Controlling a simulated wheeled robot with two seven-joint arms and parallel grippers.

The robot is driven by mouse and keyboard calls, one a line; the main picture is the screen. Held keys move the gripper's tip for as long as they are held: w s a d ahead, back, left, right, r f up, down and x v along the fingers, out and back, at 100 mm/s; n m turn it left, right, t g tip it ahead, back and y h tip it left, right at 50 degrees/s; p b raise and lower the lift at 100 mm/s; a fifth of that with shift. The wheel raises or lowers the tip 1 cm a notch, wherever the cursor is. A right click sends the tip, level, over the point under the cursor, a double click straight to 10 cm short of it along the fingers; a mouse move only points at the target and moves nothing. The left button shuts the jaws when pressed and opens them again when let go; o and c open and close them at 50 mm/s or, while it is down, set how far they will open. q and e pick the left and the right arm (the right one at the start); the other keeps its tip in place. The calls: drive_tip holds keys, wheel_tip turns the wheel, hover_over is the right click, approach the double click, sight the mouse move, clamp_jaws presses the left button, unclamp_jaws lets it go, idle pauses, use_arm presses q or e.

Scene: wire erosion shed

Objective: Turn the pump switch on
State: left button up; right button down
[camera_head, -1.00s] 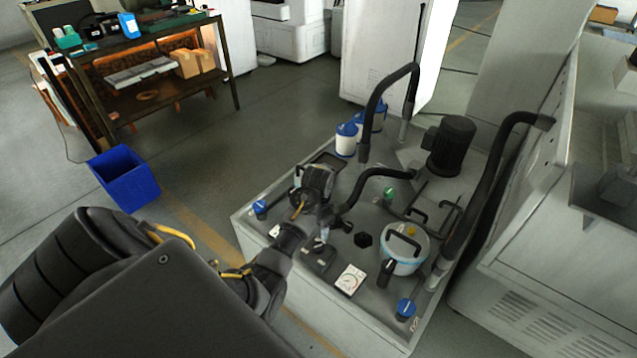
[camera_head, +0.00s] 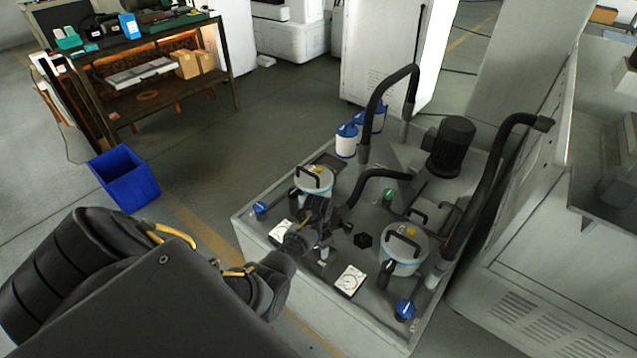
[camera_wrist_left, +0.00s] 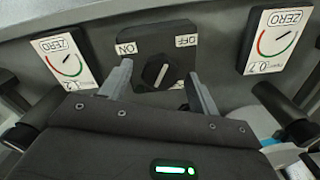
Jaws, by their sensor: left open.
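The pump switch (camera_wrist_left: 162,72) shows in the left wrist view as a black square plate with a round knob. Labels ON and OFF stand at its upper left and upper right; the knob's pale mark slants up to the right, toward OFF. I cannot tell whether the fingers touch the plate. In the head view my left gripper (camera_head: 322,243) is over the front of the tank unit and hides the switch. My right gripper is not in view.
Two gauges flank the switch, a left gauge (camera_wrist_left: 65,60) and a right gauge (camera_wrist_left: 279,38). The tank unit's top (camera_head: 345,218) carries a right filter canister (camera_head: 402,247), a left filter canister (camera_head: 313,180), black hoses (camera_head: 372,100) and a motor (camera_head: 451,146).

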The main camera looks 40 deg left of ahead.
use_arm(q)
drive_tip(key=shift+c, duration=1)
drive_tip(key=c, duration=0.8)
drive_tip(key=shift+o, duration=0.2)
